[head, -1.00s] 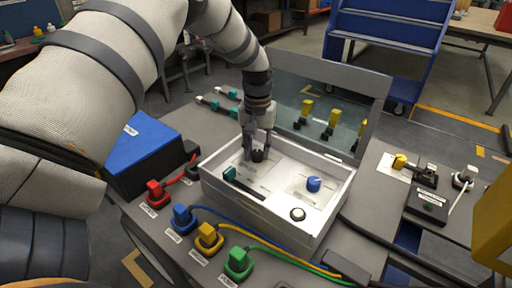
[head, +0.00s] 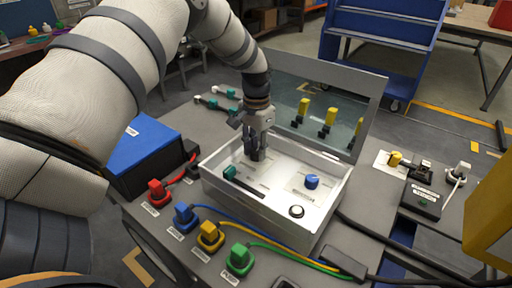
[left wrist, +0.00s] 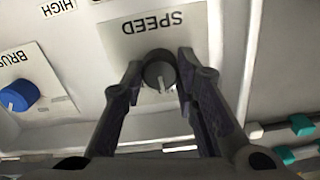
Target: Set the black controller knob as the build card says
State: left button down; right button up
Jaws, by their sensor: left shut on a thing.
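The black controller knob (left wrist: 158,72) sits on a white plate marked SPEED (left wrist: 125,40), which reads upside down in the left wrist view. The knob's pale pointer mark faces the bottom of that view, away from the word SPEED. My left gripper (left wrist: 157,85) is shut on the knob, one finger on each side. In the head view my left gripper (head: 256,156) reaches down into the open white tray-like box (head: 262,212) and mostly hides the knob. A HIGH label (left wrist: 58,7) shows near the plate. I cannot make out a build card. My right gripper is not in view.
A blue knob (head: 312,182), a dark lever with a green end (head: 243,184) and a round button (head: 297,211) share the box. Its clear lid (head: 345,95) stands open behind. Red, blue, yellow and green plugs (head: 239,258) line the front. A blue box (head: 145,150) stands left.

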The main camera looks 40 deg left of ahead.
aim_at(256, 151)
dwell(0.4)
pick_arm(q)
jog(key=c, duration=1.2)
grip_release()
jog(key=shift+c, duration=0.2)
notch_tip(256, 151, up, 12)
